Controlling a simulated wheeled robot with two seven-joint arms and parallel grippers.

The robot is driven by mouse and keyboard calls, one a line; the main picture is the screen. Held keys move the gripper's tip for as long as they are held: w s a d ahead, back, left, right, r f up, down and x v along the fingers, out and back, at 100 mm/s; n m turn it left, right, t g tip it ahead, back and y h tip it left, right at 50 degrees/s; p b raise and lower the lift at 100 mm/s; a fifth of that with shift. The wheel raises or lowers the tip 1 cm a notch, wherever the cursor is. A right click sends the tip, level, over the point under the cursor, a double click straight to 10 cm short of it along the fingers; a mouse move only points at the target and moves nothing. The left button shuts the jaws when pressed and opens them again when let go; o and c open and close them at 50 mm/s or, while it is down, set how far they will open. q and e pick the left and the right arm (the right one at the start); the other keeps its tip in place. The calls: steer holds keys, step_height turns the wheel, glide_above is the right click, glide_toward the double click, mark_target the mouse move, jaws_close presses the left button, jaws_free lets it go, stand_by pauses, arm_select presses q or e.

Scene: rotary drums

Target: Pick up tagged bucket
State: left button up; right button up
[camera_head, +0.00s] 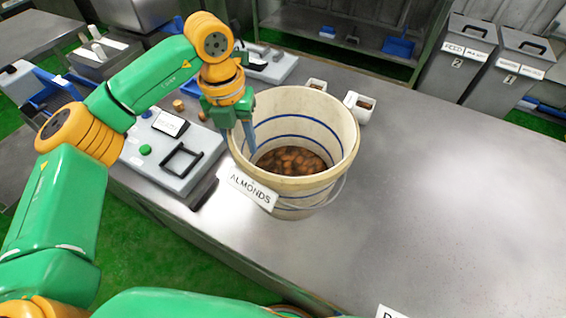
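The bucket (325,150) is cream with blue rings and stands upright on the steel table. Brown almonds lie in its bottom. A white tag reading "ALMONDS" (252,190) hangs at its front left, and a thin wire handle hangs down at its right side. My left gripper (248,145) points down at the bucket's left rim, with a finger reaching to the rim or just inside it. I cannot tell whether it is closed on the wall. My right gripper is not in view; a green arm part of mine crosses the bottom edge.
The steel table (455,200) is clear to the right. Two small white cups (360,107) stand behind the bucket. A grey panel with a black handle (172,160) lies left of it. Grey bins (503,75) stand at the back right. A partly cut-off label (390,311) shows at the bottom.

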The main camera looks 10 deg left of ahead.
arm_select(q)
steer(key=shift+d+f, duration=0.1)
steer(key=shift+f, duration=0.45)
steer(key=c, duration=0.6)
jaws_close()
steer(key=shift+r, duration=0.1)
